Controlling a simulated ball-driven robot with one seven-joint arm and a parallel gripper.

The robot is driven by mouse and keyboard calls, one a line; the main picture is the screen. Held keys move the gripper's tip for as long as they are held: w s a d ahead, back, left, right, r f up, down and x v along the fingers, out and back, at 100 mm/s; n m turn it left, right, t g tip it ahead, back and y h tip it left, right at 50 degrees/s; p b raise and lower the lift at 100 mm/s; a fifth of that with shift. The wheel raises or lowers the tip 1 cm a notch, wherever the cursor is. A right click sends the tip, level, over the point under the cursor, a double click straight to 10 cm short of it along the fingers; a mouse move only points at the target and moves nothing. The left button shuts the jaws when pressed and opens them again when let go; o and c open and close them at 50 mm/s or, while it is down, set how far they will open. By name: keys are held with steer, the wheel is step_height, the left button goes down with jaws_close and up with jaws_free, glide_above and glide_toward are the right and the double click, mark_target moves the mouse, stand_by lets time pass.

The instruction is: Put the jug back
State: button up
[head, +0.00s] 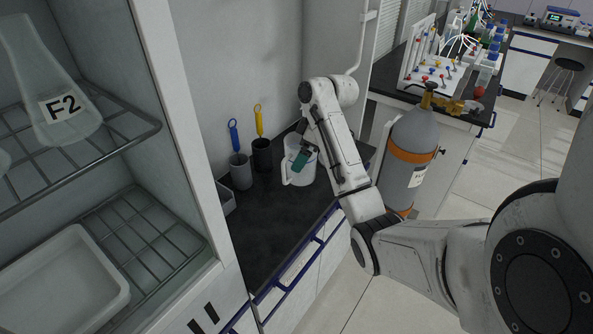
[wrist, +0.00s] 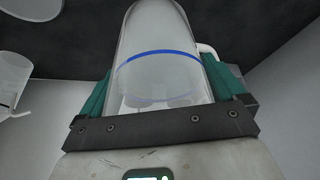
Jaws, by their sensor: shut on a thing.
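The jug (head: 304,176) is whitish and see-through, with a handle on its left side in the head view. It is upright at the back of the dark counter (head: 262,240), near the wall. I cannot tell whether its base touches the counter. My gripper (head: 301,159) is at the jug, with a teal finger pad against its side. In the wrist view, the jug (wrist: 160,30) is clear with a blue line around it, between the teal pads of my gripper (wrist: 160,88). The gripper is shut on it. My arm hides part of the counter to the right.
A grey holder (head: 241,177) with a blue-handled brush and a black holder (head: 262,158) with a yellow-handled brush stand left of the jug. A grey gas cylinder (head: 408,150) with an orange band stands to the right. The front counter is clear. An open cabinet (head: 180,120) is at left.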

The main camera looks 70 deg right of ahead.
steer(key=shift+w+f, duration=0.6)
steer(key=shift+w, duration=0.05)
steer(key=shift+w+a+f+p, duration=0.15)
steer(key=shift+f+p, duration=0.4)
steer(key=shift+f, duration=1.3)
steer(key=o, duration=1.3)
steer(key=shift+f, duration=0.2)
steer(key=p+v, duration=0.2)
steer(key=v, duration=1)
steer(key=shift+r, duration=0.2)
